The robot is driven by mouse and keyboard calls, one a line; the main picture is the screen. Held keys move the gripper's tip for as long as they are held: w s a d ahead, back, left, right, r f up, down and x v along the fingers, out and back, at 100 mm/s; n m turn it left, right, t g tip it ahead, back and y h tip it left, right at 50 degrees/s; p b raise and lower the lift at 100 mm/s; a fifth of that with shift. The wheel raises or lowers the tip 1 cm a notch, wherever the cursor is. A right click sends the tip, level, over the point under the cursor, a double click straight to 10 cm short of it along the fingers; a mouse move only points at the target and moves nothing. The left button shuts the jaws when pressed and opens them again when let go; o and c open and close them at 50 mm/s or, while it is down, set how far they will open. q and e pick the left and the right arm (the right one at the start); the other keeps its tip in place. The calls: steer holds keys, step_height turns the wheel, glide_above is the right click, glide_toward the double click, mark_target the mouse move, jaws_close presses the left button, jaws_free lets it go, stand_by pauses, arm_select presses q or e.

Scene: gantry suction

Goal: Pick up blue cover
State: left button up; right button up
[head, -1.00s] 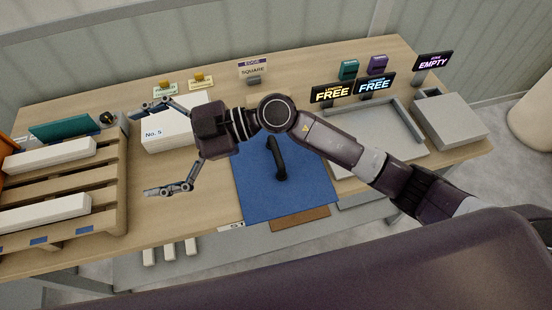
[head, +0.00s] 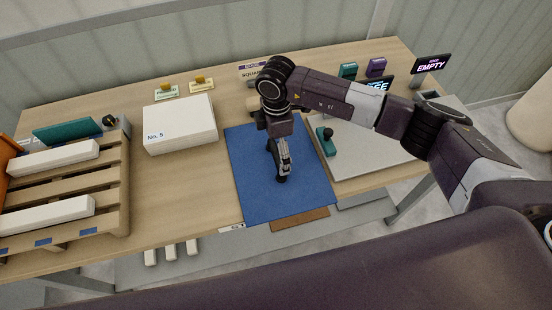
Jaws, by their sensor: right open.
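The blue cover (head: 260,185) is a flat blue panel lying on the wooden table in the middle of the head view. Its dark handle (head: 281,178) stands near its centre and is mostly hidden by my right gripper. My right gripper (head: 284,168) points down over the handle and is open. I cannot tell whether its fingers touch the handle. My left gripper is not in view.
A white box marked No. 5 (head: 180,126) stands left of the cover. A wooden pallet (head: 110,190) with white bars is at the far left. A grey tray (head: 375,157) and a teal block with a black knob (head: 325,143) are right of the cover.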

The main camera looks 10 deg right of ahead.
mark_target(276, 152)
steer(key=shift+a+f+p, duration=0.15)
steer(key=shift+f+p, duration=0.45)
steer(key=shift+f, duration=1.3)
steer(key=c, duration=1.4)
steer(key=shift+o, duration=0.2)
steer(key=shift+r, duration=0.1)
